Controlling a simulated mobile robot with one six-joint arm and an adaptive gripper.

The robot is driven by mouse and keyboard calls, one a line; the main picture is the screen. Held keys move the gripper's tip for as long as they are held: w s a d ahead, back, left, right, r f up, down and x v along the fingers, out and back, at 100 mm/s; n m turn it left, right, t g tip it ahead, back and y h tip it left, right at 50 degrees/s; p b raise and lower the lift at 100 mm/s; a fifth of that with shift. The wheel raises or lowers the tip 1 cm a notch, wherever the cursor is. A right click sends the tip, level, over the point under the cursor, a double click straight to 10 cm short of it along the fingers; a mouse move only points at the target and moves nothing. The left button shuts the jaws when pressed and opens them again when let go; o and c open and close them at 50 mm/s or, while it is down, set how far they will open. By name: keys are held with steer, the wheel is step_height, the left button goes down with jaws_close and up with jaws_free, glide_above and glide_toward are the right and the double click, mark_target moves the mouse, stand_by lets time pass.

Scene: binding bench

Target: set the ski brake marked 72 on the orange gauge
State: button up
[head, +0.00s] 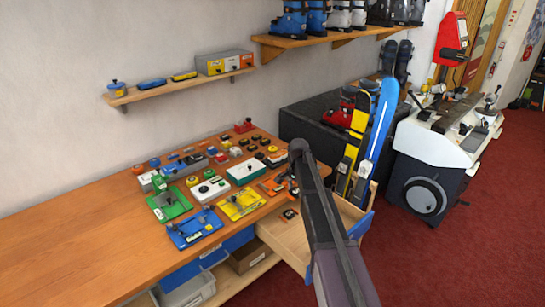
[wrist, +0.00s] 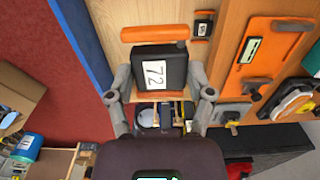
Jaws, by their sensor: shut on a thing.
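The ski brake marked 72 (wrist: 171,68) is a black block with a white label reading 72 and orange bars at both ends. In the wrist view my gripper (wrist: 160,80) is shut on it, one finger on each side. It is held over the open drawer. In the head view my gripper (head: 293,190) is small and partly hidden by my arm, beside the bench's right edge. An orange plate with a pale scale strip and a dark clamp, which looks like the orange gauge (wrist: 264,58), lies on the bench to the right in the wrist view.
The open wooden drawer (head: 285,243) holds a smaller black-and-orange piece with a label (wrist: 203,27). Green (head: 169,206), blue (head: 195,228) and yellow (head: 241,204) plates and several small parts crowd the bench. Skis (head: 376,135) stand right of my arm. The bench's left is clear.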

mark_target(296, 190)
step_height(296, 190, up, 10)
steer(key=p, duration=0.8)
steer(key=shift+p, duration=0.3)
steer(key=shift+f, duration=0.1)
